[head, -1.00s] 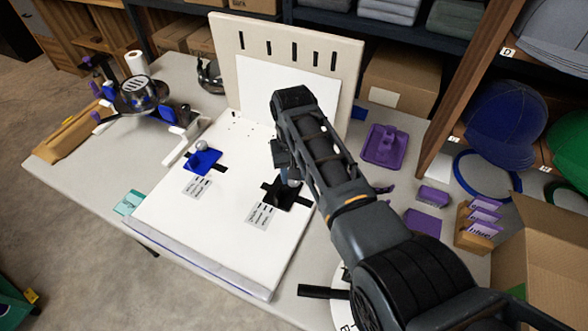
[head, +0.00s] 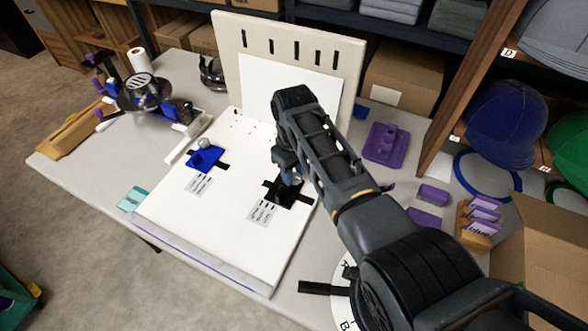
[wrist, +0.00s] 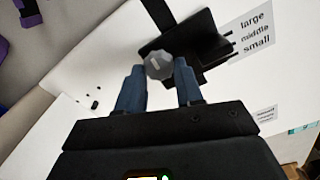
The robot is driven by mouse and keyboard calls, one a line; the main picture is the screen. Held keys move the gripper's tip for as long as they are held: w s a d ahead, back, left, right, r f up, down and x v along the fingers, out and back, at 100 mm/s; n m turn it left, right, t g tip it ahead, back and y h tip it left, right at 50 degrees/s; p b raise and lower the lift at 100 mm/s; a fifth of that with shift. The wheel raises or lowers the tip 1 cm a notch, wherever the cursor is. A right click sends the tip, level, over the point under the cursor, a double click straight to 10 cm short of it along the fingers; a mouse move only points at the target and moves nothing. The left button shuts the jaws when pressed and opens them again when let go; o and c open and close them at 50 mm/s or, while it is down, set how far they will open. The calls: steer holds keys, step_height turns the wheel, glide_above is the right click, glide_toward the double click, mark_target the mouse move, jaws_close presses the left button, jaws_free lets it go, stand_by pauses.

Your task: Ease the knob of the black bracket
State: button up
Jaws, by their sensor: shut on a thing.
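The black bracket (head: 284,196) lies on the white board, on the right of its front part. It also shows in the wrist view (wrist: 205,42), with a grey faceted knob (wrist: 158,66) at its near edge. My gripper (wrist: 159,72) has its two blue-grey fingers on either side of the knob and is shut on it. In the head view my gripper (head: 290,172) is low over the bracket and hides most of the knob.
A blue bracket (head: 205,158) with a grey knob sits left on the board. Label cards (head: 263,212) lie before both brackets. A slotted upright panel (head: 320,50) stands behind. Purple parts (head: 385,145) and an open cardboard box (head: 540,250) are at right.

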mark_target(294, 175)
steer(key=shift+d, duration=0.1)
steer(key=o, duration=1.1)
steer(key=shift+c, duration=0.2)
steer(key=shift+w+r, duration=0.1)
steer(key=shift+r, duration=3.8)
